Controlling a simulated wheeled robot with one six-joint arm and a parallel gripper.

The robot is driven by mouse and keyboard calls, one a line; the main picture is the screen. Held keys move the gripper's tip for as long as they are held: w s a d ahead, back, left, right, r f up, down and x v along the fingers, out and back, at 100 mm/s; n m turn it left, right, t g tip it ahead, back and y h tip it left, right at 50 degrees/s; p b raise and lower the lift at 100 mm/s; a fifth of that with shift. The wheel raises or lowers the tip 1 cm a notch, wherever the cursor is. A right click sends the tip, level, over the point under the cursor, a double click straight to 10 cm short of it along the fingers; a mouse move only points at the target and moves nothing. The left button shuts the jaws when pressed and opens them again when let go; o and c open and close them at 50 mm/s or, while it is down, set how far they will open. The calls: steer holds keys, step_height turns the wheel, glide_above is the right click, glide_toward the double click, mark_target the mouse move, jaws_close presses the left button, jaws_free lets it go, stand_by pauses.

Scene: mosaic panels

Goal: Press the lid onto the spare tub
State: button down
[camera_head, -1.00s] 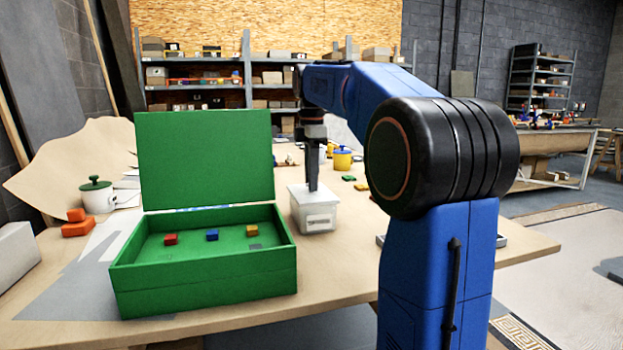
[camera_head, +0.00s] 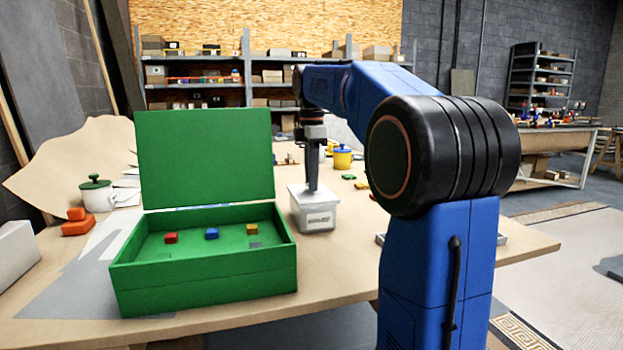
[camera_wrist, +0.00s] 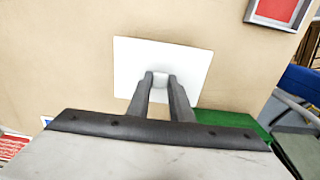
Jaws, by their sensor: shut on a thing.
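The spare tub (camera_head: 318,215) is a white, labelled tub standing on the table just right of the green box. Its white lid (camera_head: 303,190) is on top of it; the lid also shows in the wrist view as a pale square (camera_wrist: 190,66). My gripper (camera_head: 312,187) points straight down onto the lid. In the wrist view my gripper (camera_wrist: 160,82) has its fingertips shut on the small knob (camera_wrist: 160,77) at the lid's middle. The tub itself is hidden under the lid in the wrist view. I cannot tell whether the lid is fully seated.
An open green box (camera_head: 205,283) with small coloured blocks inside stands left of the tub, its lid upright. A yellow pot (camera_head: 342,159) stands behind the tub. A white pot with green lid (camera_head: 97,196) and orange blocks (camera_head: 76,226) are at the left.

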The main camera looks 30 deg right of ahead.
steer(key=shift+f, duration=0.35)
stand_by(0.4)
steer(key=c, duration=1)
jaws_free()
steer(key=shift+r, duration=0.15)
steer(key=shift+r, duration=3.35)
jaws_close()
